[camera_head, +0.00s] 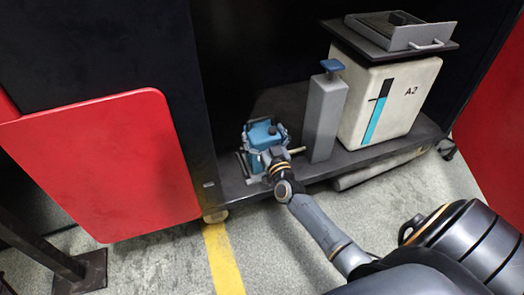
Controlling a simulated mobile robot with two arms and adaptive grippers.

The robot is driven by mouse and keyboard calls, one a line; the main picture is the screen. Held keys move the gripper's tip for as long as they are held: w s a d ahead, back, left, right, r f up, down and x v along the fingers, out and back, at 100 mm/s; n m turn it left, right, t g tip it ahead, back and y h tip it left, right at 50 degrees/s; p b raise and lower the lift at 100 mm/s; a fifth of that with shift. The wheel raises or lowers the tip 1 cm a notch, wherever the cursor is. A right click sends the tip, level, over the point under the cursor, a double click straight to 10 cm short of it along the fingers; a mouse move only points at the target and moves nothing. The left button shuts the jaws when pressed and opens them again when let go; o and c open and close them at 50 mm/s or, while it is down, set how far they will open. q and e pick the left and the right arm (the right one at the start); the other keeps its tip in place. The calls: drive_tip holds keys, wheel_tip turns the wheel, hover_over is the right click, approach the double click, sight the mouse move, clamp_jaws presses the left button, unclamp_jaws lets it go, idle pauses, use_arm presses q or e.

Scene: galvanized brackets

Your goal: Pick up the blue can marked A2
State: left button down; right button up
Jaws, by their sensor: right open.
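A small blue can (262,134) with a dark cap stands on the low dark shelf (232,186), left of a grey canister. I cannot make out a mark on it. My right gripper (266,143) reaches in from the front, open, with its fingers at the sides of the can. The gripper and wrist hide the can's lower front, and I cannot tell whether the fingers touch it. The label A2 shows on a large white container (378,104) with a blue and black stripe, at the right. My left gripper is not in view.
The tall grey canister (325,118) with a blue top stands close right of my right gripper. A grey metal tray (402,33) lies on the white container's dark lid. Red doors (105,160) flank the dark cabinet. The floor in front is mostly clear.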

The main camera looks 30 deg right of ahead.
drive_tip(key=shift+w, duration=0.1)
drive_tip(key=c, duration=1.4)
drive_tip(key=shift+r, duration=0.25)
drive_tip(key=shift+c, duration=0.3)
